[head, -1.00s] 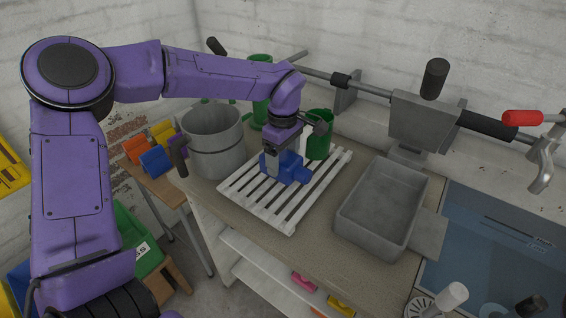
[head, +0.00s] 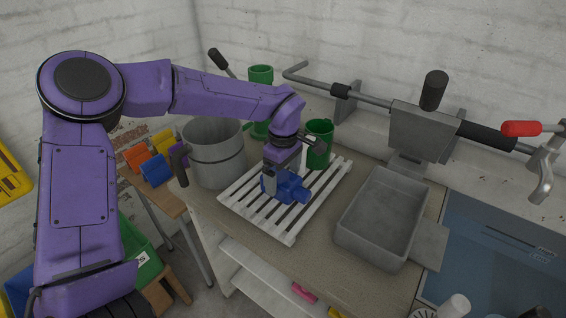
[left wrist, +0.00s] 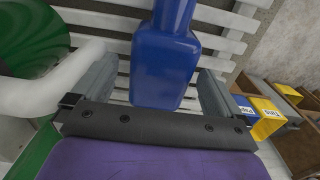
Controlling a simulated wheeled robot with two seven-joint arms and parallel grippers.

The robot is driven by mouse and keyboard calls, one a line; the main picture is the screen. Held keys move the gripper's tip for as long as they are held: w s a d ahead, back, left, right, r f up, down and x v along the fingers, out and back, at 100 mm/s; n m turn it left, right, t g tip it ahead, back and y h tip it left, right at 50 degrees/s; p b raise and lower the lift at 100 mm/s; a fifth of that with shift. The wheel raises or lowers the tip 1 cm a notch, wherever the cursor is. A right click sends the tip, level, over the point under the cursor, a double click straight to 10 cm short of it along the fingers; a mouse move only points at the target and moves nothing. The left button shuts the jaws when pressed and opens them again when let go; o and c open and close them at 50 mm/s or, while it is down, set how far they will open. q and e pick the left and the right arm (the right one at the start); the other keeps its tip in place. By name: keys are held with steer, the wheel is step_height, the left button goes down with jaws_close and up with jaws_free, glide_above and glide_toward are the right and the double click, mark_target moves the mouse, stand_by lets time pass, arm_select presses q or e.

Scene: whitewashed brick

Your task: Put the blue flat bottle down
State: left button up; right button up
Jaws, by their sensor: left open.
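The blue flat bottle (head: 291,188) lies on the white slatted rack (head: 262,222) on the counter. My left gripper (head: 276,188) is low over the rack at the bottle, partly covering it in the head view. In the left wrist view the bottle (left wrist: 163,68) lies between the two open fingers (left wrist: 158,85), with a gap visible on both sides, and its neck points away from the gripper. The slats of the rack (left wrist: 115,22) show beneath it. My right gripper is not in view.
A green mug (head: 319,145) stands close behind the gripper, and a grey pot (head: 213,155) stands left of the rack. A grey tray (head: 380,222) is on the right, beside the sink (head: 490,255). Bare counter shows between rack and tray.

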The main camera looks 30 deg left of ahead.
mark_target(283, 177)
arm_select(q)
step_height(283, 177, up, 11)
steer(key=shift+r, duration=0.15)
stand_by(0.4)
